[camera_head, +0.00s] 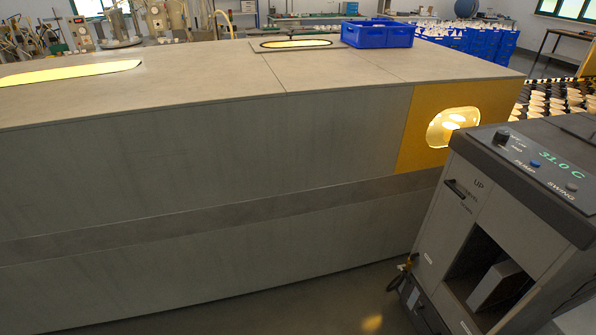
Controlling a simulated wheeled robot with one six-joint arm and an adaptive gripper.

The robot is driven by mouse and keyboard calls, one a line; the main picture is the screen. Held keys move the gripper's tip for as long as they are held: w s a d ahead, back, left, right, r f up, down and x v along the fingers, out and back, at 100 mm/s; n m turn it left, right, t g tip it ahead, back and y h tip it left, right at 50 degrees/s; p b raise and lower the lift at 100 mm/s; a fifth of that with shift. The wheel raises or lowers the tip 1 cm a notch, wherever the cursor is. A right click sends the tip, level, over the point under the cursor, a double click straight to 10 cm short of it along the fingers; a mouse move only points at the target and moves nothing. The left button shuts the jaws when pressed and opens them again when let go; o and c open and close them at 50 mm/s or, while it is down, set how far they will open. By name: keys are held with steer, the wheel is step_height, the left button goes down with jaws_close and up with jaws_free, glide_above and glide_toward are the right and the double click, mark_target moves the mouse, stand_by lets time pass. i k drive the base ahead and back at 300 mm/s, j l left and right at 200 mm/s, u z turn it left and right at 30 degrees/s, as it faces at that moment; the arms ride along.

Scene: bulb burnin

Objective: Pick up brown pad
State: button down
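I cannot make out a brown pad in this view. My gripper is not in view either, so what it holds or where it is does not show. A long grey-brown box-like enclosure (200,175) fills most of the picture. Its right end has a yellow panel (412,125) with a lit rounded window (452,126).
A grey cabinet (448,230) with a 31.0 C display stands at the front right, its open bay holding a pale box (496,284). A blue crate (377,35) sits on the enclosure top. Stacked blue crates (478,44) stand behind. Some floor (330,305) is clear.

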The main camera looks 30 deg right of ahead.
mark_target(504, 281)
steer(key=k+j+z, duration=0.1)
steer(key=z, duration=0.35)
steer(key=k+z, duration=0.2)
steer(key=z, duration=0.3)
steer(key=k+z, duration=0.15)
steer(key=z, duration=0.3)
steer(key=i+j, duration=0.2)
steer(key=j, duration=0.15)
steer(key=i+j+z, duration=0.1)
steer(key=j, duration=0.25)
steer(key=i+j, duration=0.25)
steer(key=i+j+z, duration=0.1)
steer(key=j, duration=0.35)
steer(key=i+j, duration=0.25)
steer(key=i+j+z, duration=0.1)
steer(key=j, duration=0.35)
steer(key=i+j, duration=0.25)
steer(key=j, duration=0.15)
steer(key=z, duration=0.05)
